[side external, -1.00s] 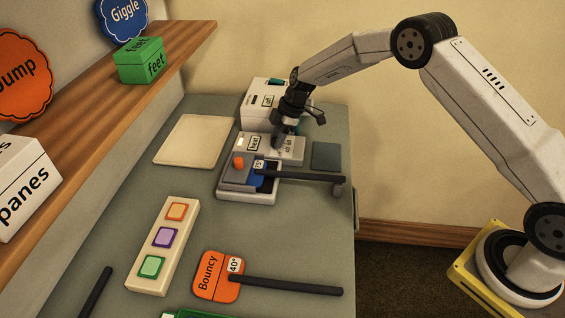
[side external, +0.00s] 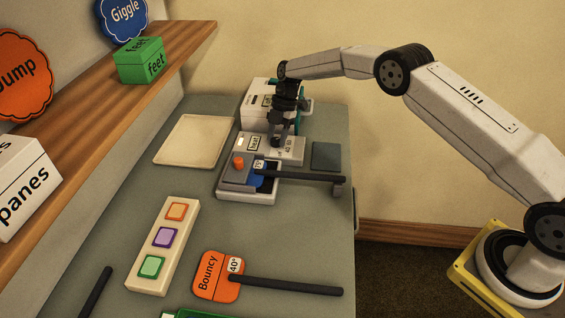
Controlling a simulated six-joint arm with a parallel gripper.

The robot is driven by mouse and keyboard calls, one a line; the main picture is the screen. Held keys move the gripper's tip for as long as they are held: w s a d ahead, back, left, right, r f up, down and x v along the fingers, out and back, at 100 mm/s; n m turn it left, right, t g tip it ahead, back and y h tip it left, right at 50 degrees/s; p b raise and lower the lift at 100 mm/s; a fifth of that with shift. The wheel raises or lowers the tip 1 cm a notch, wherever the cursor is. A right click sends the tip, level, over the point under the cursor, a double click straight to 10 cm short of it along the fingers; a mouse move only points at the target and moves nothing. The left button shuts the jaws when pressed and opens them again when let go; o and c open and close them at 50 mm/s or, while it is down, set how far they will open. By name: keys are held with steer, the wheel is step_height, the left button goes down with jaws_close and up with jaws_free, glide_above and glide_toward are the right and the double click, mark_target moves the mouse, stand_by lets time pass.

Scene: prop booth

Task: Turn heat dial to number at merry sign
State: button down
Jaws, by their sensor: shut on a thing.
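The heat panel (side external: 254,144) is a grey box with a "heat" label and small numbers near its right end. My gripper (side external: 276,141) is pointing down onto the panel, shut on the heat dial, which the fingers mostly hide. The dial's setting cannot be read. No sign with a readable "merry" is in view. A blue sign paddle (side external: 266,180) with a black handle lies in the grey tray device just in front of the panel. It bears a small white number tag, too small to read surely, and its word is hidden.
An orange "Bouncy" paddle (side external: 211,281) tagged 40° lies in front, handle to the right. A button strip (side external: 186,213), a cream board (side external: 212,123) and a white box (side external: 257,93) surround the panel. The shelf (side external: 102,100) runs along the left.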

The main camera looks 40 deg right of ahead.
stand_by(0.4)
steer(key=shift+c, duration=1.5)
jaws_free()
steer(key=v, duration=0.7)
steer(key=shift+r, duration=0.35)
steer(key=shift+d, duration=0.15)
